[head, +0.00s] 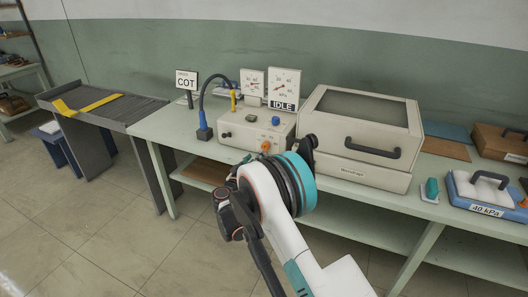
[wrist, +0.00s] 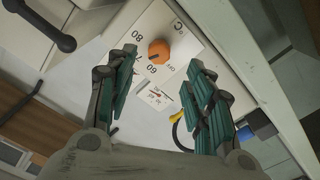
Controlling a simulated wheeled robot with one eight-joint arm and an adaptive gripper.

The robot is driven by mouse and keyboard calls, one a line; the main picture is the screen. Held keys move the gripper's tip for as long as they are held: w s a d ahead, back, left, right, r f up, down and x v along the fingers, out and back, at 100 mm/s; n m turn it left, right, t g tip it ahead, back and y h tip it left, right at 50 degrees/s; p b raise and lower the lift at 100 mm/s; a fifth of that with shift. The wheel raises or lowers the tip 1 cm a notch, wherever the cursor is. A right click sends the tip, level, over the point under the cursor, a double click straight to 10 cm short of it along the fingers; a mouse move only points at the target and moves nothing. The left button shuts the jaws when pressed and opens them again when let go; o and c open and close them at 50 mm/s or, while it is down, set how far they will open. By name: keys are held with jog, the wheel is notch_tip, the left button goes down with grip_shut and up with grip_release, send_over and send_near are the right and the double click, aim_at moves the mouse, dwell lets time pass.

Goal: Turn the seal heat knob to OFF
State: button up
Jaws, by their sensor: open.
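An orange knob (wrist: 160,49) sits on a white dial plate (wrist: 137,57) printed with 80, 60 and a C mark. A small dark mark on its lower left side seems to face the 60; smaller print beside it is hard to read. The orange knob (head: 265,147) also shows low on the front of the beige control box (head: 243,128) in the head view, close to my arm. My gripper (wrist: 163,62) is open, its teal fingers on either side of the knob in the picture and apart from it. In the head view my wrist hides the fingers.
Right of the control box stands a large beige sealer chamber (head: 348,165) with a dark handle. A blue-based cable (head: 205,132) loops up at the box's left. Gauges (head: 284,82) and an IDLE sign (head: 283,105) stand behind. The bench (head: 160,128) is bare at left.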

aim_at(265, 146)
jog(key=b+x, duration=0.2)
jog(key=x, duration=0.6)
jog(key=shift+w+d, duration=0.15)
jog(key=shift+w, duration=0.15)
jog(key=shift+c, duration=0.6)
jog(key=c, duration=0.9)
